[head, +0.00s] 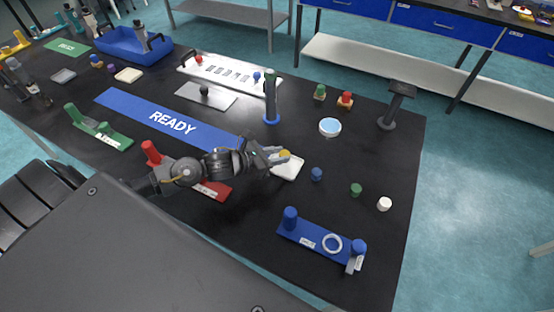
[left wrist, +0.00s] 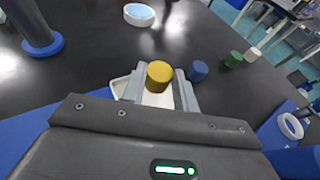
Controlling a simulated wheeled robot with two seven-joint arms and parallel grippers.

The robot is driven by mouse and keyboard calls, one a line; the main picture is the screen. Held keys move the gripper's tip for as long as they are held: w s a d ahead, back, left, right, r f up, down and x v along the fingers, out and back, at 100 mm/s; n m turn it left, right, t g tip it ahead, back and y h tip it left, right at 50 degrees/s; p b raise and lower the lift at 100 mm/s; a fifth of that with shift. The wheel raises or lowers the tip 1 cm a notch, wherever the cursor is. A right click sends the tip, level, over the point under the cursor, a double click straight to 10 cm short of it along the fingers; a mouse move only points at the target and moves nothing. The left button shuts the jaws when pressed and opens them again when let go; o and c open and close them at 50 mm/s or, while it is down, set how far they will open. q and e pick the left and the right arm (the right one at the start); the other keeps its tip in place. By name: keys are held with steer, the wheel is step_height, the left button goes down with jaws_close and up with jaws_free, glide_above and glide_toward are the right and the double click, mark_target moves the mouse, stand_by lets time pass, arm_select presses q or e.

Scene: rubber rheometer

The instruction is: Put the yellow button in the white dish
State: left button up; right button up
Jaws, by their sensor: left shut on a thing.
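The yellow button (head: 285,154) is a short cylinder. It sits between the fingertips of my left gripper (head: 277,155), which is shut on it. It also shows in the left wrist view (left wrist: 160,74), between the two grey fingers (left wrist: 158,92). The white dish (head: 288,170) is a shallow square dish on the black table, directly beneath the gripper. In the left wrist view the dish (left wrist: 121,87) is partly hidden by the fingers and the button. I cannot tell whether the button touches the dish. My right gripper is not in view.
Blue (head: 316,174), green (head: 356,189) and white (head: 384,204) buttons stand right of the dish. A blue fixture (head: 318,242) lies in front. A READY mat (head: 172,122) is left.

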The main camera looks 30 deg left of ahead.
mark_target(278, 168)
arm_select(q)
step_height(278, 168, down, 3)
steer(key=shift+w+a+f+p, duration=0.1)
steer(key=shift+w+p, duration=0.05)
steer(key=shift+p, duration=0.55)
steer(key=shift+f, duration=0.1)
steer(key=shift+f, duration=0.1)
steer(key=shift+f+b, duration=0.15)
steer(key=shift+b, duration=0.2)
steer(key=o, duration=0.9)
steer(key=shift+o, duration=0.2)
